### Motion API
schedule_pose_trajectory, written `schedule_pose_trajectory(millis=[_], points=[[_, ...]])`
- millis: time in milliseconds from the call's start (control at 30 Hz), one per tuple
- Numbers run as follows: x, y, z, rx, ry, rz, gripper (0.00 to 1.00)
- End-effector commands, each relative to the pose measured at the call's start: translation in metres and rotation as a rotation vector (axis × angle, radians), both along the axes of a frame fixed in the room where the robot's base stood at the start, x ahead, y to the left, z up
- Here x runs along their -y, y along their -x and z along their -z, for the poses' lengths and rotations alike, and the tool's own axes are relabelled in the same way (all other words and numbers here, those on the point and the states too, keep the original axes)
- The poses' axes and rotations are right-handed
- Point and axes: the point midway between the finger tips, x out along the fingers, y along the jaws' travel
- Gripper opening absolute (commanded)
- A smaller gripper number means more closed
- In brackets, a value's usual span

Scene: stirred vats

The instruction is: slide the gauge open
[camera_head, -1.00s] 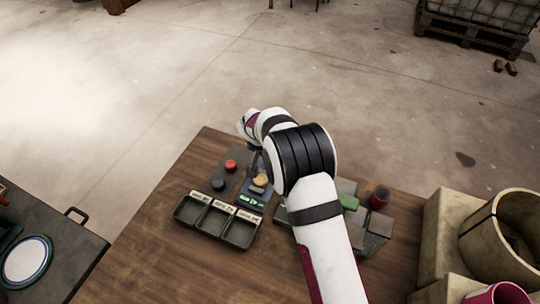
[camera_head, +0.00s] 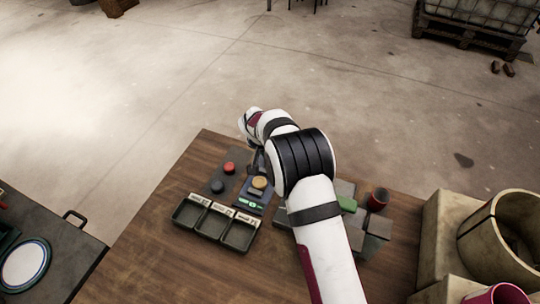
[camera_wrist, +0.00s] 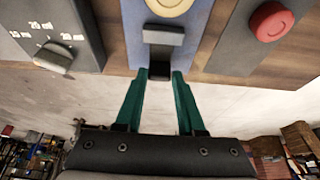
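The likely gauge is a blue plate (camera_head: 267,195) with a yellow disc (camera_head: 259,183) and a green display (camera_head: 248,202). In the wrist view the blue plate (camera_wrist: 188,36) carries the yellow disc (camera_wrist: 169,5) and a dark upright tab (camera_wrist: 163,38). My gripper (camera_wrist: 160,73) has two teal fingers, apart, with their tips at the lower end of this tab, one on each side. I cannot tell whether they press on it. In the head view my arm hides the fingers.
A red button (camera_head: 229,168) and a dark knob (camera_head: 217,186) sit on a grey panel beside the blue plate. Three open bins (camera_head: 239,238) stand in front. The left front of the wooden table (camera_head: 155,225) is clear.

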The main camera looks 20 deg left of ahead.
Motion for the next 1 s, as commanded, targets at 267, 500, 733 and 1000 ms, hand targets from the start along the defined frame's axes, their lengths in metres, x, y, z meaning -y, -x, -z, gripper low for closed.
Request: schedule_pose_trajectory(millis=[267,500,733,1000], points=[[0.0,0.0,0.0,-0.001,0.001,0.001,0.65],[0.001,0.003,-0.008,-0.001,0.001,0.001,0.65],[0.0,0.028,-0.069,0.003,-0.002,0.0,0.65],[0.0,0.055,-0.133,0.002,-0.001,0.001,0.65]])
